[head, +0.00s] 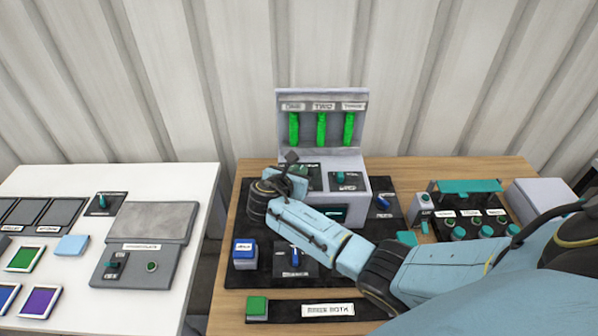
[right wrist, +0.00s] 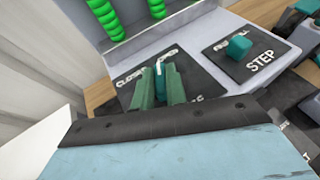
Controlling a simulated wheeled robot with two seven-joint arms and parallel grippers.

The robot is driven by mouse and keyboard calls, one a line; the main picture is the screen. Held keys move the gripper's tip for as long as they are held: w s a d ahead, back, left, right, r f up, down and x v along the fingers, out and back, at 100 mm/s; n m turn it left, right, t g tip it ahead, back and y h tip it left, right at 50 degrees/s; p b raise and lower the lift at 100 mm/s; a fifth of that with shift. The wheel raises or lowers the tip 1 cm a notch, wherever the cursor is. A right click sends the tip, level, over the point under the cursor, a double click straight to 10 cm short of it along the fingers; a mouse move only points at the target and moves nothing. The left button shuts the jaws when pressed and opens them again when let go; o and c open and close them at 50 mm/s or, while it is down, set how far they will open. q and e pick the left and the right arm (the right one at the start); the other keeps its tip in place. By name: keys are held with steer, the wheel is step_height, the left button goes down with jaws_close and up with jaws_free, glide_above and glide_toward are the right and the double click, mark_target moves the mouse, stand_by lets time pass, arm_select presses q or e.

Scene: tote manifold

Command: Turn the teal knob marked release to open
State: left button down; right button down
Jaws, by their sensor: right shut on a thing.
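A teal knob (right wrist: 159,76) with a white pointer mark stands on a dark plate (right wrist: 125,100) on the sloped face of the grey machine (head: 352,160). CLOSED is printed at the plate's upper left and OPEN at its upper right. The white mark points upward between the two words. The lower label is mostly hidden, so I cannot read "release". My right gripper (right wrist: 165,88) is shut on the knob, a finger on each side; in the head view the gripper (head: 297,172) covers the knob. My left gripper is not in view.
A second teal knob (right wrist: 238,48), labelled STEP, sits just right on its own plate. Three green columns (head: 321,128) stand at the machine's back. A blue button (head: 244,250) and a green button (head: 257,306) lie in front. A white table (head: 200,195) stands left.

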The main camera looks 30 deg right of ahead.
steer(key=shift+w+m+g+h, duration=0.1)
steer(key=shift+m+g+h, duration=0.5)
steer(key=shift+m+g, duration=0.4)
steer(key=shift+g+b, duration=0.3)
steer(key=c, duration=1.4)
jaws_free()
steer(key=shift+c, duration=0.2)
steer(key=shift+a, duration=0.1)
steer(key=v, duration=1.3)
steer(key=shift+s+a, duration=0.1)
steer(key=shift+s, duration=0.1)
